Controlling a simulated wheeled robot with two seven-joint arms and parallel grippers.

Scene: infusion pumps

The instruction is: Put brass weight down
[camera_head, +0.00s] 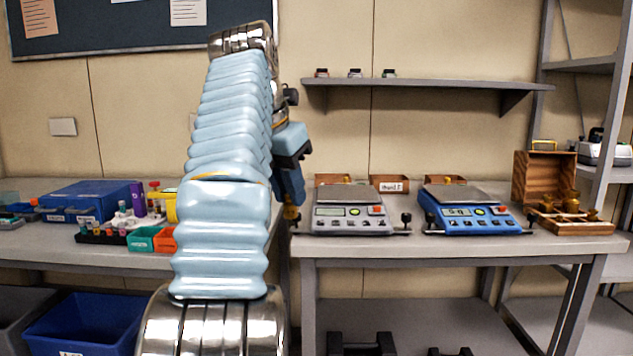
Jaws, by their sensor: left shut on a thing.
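My left gripper (290,193) points down near the left end of the scale table, partly hidden behind my pale blue arm. It is shut on a small brass weight (291,213), which shows just below the fingers, left of the grey scale (350,212). Whether the weight touches the table is hard to tell. A blue scale (470,217) stands further right. An open wooden box (540,178) with several brass weights (571,205) is at the right end of the table. My right gripper is not in view.
Small wooden trays (389,184) stand behind the scales. A wall shelf (425,83) holds small items above. The left table carries a blue case (92,200), a rack of vials and coloured bins (143,239). Little bare tabletop shows in front of the scales.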

